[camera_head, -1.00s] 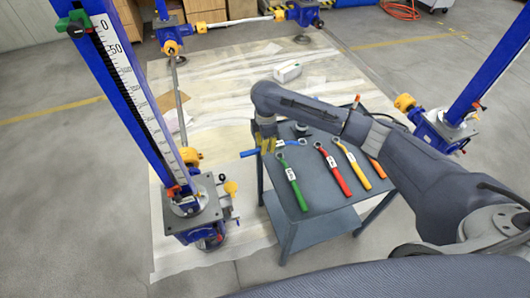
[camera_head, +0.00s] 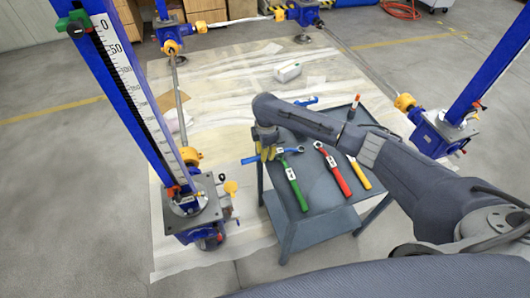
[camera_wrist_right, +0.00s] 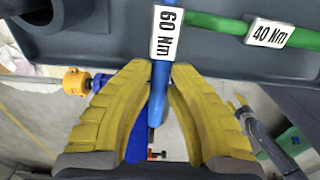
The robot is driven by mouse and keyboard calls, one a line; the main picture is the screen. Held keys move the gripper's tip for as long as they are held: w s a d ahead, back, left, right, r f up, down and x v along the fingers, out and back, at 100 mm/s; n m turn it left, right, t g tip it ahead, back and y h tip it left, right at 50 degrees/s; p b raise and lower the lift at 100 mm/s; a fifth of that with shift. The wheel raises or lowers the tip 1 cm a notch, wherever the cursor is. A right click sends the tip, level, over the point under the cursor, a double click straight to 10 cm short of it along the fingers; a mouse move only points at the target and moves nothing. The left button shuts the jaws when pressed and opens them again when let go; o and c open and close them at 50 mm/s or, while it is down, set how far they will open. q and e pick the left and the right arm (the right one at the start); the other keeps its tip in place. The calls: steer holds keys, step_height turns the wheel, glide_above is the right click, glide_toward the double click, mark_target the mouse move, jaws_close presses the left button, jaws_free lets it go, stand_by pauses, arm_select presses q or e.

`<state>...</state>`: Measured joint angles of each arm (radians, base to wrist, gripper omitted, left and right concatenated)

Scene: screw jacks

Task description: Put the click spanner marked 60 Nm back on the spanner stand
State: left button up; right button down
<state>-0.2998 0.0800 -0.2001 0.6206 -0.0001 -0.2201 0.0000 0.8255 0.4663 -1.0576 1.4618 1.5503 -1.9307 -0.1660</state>
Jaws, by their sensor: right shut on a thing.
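The blue click spanner (camera_head: 250,160) carries a white 60 Nm label (camera_wrist_right: 166,33) in the right wrist view. My right gripper (camera_head: 267,150) is shut on its handle, and the yellow fingers (camera_wrist_right: 160,75) flank the blue grip in the wrist view. The spanner lies across the left edge of the grey table (camera_head: 322,190), its grip end sticking out past it. I cannot tell whether it touches the tabletop. A green spanner marked 40 Nm (camera_wrist_right: 284,34) lies just right of it. No separate spanner stand can be made out.
Red (camera_head: 334,173) and yellow (camera_head: 359,174) spanners lie right of the green one. A blue item (camera_head: 306,101) and an orange-tipped item (camera_head: 353,106) are at the table's back. My right arm covers part of the tabletop. A blue screw jack (camera_head: 190,205) stands to the left.

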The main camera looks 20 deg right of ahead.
steer(key=c, duration=1.4)
jaws_free()
steer(key=shift+f, duration=0.1)
step_height(320, 180, up, 13)
steer(key=shift+d+f, duration=0.1)
